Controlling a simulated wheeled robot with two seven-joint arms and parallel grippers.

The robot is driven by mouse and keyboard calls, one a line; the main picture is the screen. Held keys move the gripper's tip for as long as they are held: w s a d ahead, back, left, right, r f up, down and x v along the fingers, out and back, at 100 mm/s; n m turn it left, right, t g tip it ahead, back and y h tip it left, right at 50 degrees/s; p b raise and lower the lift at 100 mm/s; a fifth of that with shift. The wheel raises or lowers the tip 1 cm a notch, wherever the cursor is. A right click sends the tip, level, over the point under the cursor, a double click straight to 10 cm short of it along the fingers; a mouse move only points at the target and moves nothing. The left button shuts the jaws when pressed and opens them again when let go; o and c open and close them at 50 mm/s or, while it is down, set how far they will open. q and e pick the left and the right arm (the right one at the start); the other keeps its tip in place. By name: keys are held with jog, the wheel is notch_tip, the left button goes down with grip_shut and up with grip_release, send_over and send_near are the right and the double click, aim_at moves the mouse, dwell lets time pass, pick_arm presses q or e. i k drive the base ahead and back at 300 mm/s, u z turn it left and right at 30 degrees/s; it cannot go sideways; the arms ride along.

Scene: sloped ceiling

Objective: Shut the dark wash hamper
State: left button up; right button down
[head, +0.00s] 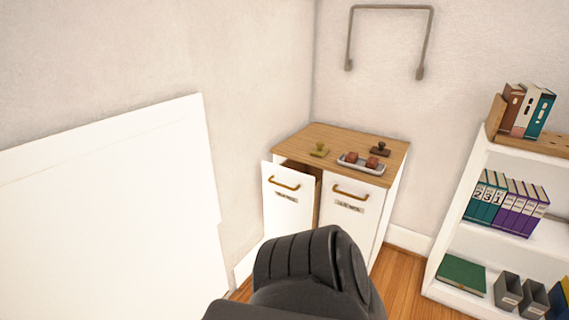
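A white cabinet with a wooden top (330,137) stands in the corner and has two hamper fronts side by side. The left front (287,212) leans outward at its top, with a dark gap behind it, so it is partly open. The right front (348,228) looks shut. Each front has a brass-coloured handle and a small label; the labels are too small to read, so I cannot tell which hamper is the dark wash one. A black link of my arm covers the cabinet's lower part. Neither of my grippers is in view.
A tray (361,165) with reddish-brown blocks and two stamp-like items sit on the cabinet top. A white bookshelf (449,258) with binders stands at the right. A white panel (110,210) is at the left. Wooden floor (401,281) shows between cabinet and shelf.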

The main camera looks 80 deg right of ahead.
aim_at(304, 204)
jog(key=z, duration=0.85)
jog(key=i, duration=0.85)
jog(key=z, duration=1)
